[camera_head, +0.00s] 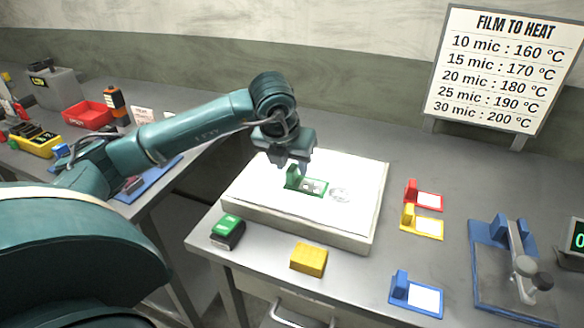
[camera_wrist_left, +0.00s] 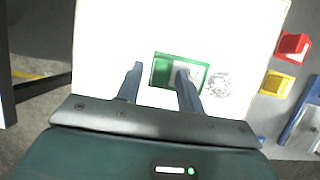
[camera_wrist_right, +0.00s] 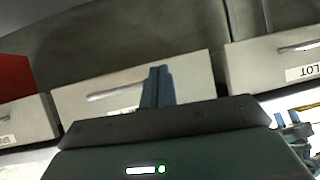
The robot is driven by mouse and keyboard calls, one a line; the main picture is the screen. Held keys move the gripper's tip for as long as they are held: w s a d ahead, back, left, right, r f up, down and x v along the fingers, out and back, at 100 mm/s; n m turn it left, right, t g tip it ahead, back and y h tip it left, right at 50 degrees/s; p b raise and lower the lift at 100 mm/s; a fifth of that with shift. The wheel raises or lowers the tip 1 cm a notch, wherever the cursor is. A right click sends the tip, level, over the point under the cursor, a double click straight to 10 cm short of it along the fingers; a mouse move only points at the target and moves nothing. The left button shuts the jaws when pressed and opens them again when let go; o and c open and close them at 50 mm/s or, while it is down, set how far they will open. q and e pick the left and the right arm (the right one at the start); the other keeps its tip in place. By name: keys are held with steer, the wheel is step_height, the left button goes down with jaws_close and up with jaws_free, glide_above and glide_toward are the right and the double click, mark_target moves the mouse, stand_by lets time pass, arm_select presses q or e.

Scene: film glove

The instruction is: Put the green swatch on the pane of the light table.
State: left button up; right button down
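The green swatch (camera_head: 313,187), a flat green frame with an upright green tab, appears to lie on the white pane of the light table (camera_head: 362,222). My left gripper (camera_head: 293,168) is just above the tab end of the swatch. In the left wrist view its two fingers (camera_wrist_left: 160,84) are spread apart. The swatch (camera_wrist_left: 200,70) shows between and behind them, partly hidden by one finger. I cannot tell whether a finger touches the tab. My right gripper (camera_wrist_right: 158,86) has its fingers together and empty, facing drawer fronts.
Red (camera_head: 428,200), yellow (camera_head: 425,224) and blue (camera_head: 416,298) swatches lie right of the light table. A green-and-black block (camera_head: 228,232) and a yellow block (camera_head: 309,259) sit in front. A blue fixture (camera_head: 490,262) stands far right. A faint ring mark (camera_head: 340,195) is on the pane.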

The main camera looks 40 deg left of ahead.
arm_select(q)
steer(key=v, duration=1)
steer(key=shift+s+f, duration=0.1)
